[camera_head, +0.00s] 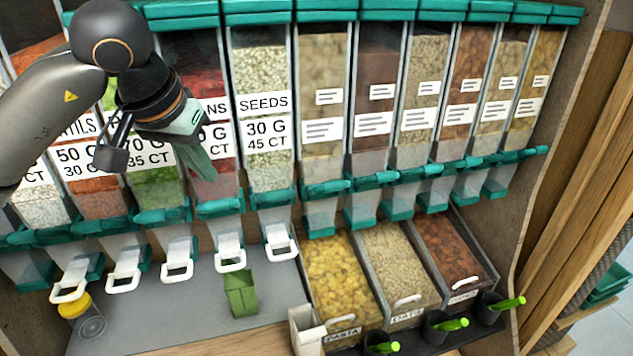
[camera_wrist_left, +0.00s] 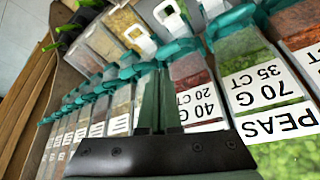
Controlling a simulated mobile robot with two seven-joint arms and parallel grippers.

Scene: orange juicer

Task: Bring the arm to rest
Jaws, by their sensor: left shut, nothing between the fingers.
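My left arm comes in from the upper left in the head view. Its left gripper (camera_head: 207,170) hangs in front of the dispenser bins, level with their labels, its green fingers pointing down and slightly right. In the left wrist view the two green fingers of the gripper (camera_wrist_left: 159,72) lie side by side, shut and empty, with the labelled dispensers behind them. The gripper appears apart from the dispensers. My right gripper is not in view.
A row of dispensers, including the seeds dispenser (camera_head: 265,165), fills the back. Below stand a green container (camera_head: 240,293), a yellow-lidded jar (camera_head: 75,305) and open bins such as the pasta bin (camera_head: 340,280). Green-handled scoops (camera_head: 450,325) sit at right. The grey counter (camera_head: 150,320) is mostly clear.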

